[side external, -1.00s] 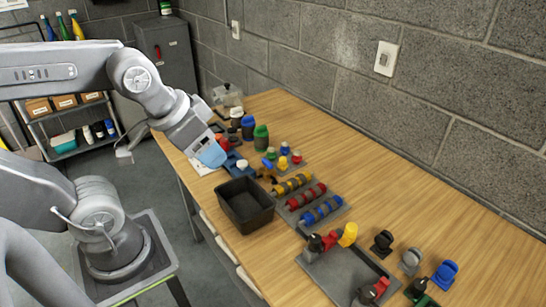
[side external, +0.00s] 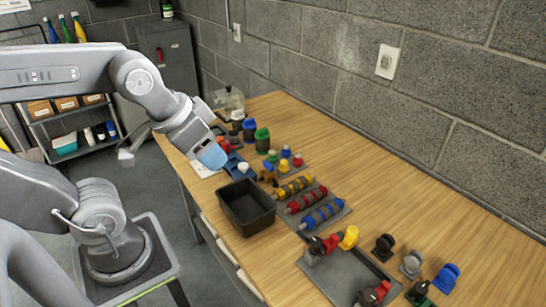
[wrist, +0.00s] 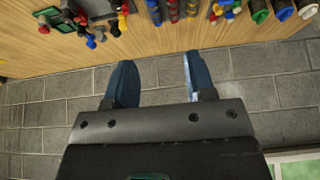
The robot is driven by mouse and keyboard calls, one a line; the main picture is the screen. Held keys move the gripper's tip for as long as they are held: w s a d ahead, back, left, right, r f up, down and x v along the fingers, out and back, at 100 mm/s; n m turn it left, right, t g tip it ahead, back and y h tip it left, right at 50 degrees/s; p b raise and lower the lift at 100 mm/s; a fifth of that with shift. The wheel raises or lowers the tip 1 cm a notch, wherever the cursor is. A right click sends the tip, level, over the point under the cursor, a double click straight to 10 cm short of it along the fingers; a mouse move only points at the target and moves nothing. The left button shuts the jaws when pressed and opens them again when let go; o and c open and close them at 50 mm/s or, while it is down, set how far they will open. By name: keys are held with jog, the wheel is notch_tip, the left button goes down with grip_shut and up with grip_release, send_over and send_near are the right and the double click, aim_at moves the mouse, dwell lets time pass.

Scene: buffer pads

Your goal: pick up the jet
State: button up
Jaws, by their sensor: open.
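I see nothing shaped like an aircraft, and I cannot tell for certain which thing is the jet. A black knob-like piece (side external: 383,247) stands on the table at the front right in the side view, left of a grey one (side external: 411,264) and a blue one (side external: 446,277). My gripper (side external: 213,156) hangs over the table's left edge at the far end, well away from that piece. In the wrist view my gripper (wrist: 160,84) shows two blue fingers apart with nothing between them.
A black bin (side external: 246,207) stands at the table's left edge. Beside it a grey rack holds yellow, red and blue rollers (side external: 307,201). A grey tray (side external: 346,275) with red and yellow pieces is in front. The wooden table (side external: 400,190) is clear along the wall.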

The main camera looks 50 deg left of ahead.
jog(key=m+g+y, duration=0.3)
jog(key=m+y, duration=0.1)
jog(key=m, duration=1.9)
send_over(273, 152)
jog(key=s+d, duration=0.3)
jog(key=d, duration=0.2)
notch_tip(273, 152, down, 15)
jog(key=shift+m, duration=0.6)
jog(key=x, duration=1)
jog(key=shift+a+f, duration=0.15)
jog(key=shift+a, duration=0.15)
jog(key=shift+d+x, duration=0.15)
jog(key=shift+x, duration=1.3)
jog(key=shift+d+x, duration=0.1)
jog(key=shift+x, duration=1.35)
jog(key=shift+s+f, duration=0.1)
jog(key=shift+s, duration=0.05)
jog(key=shift+c, duration=0.2)
jog(key=c, duration=0.6)
